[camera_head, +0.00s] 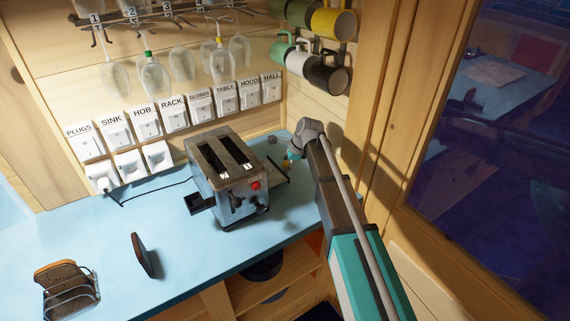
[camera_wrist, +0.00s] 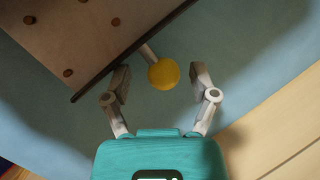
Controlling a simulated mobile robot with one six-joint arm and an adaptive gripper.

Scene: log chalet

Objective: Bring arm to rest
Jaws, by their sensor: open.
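My arm reaches across the right part of the blue counter in the head view. My gripper (camera_head: 292,152) is at its far end, low over the counter to the right of the toaster, and small there. In the wrist view my gripper (camera_wrist: 160,78) is open, its two fingers spread apart. A yellow round knob (camera_wrist: 163,74) on a pale stick shows between the fingers, with a gap on each side.
A metal toaster (camera_head: 228,185) stands left of my gripper. A toast rack (camera_head: 68,290) and a dark-edged slice (camera_head: 144,256) are at the front left. Mugs (camera_head: 327,75) and glasses (camera_head: 155,75) hang above. A wooden post (camera_head: 395,110) and window (camera_head: 490,150) bound the right.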

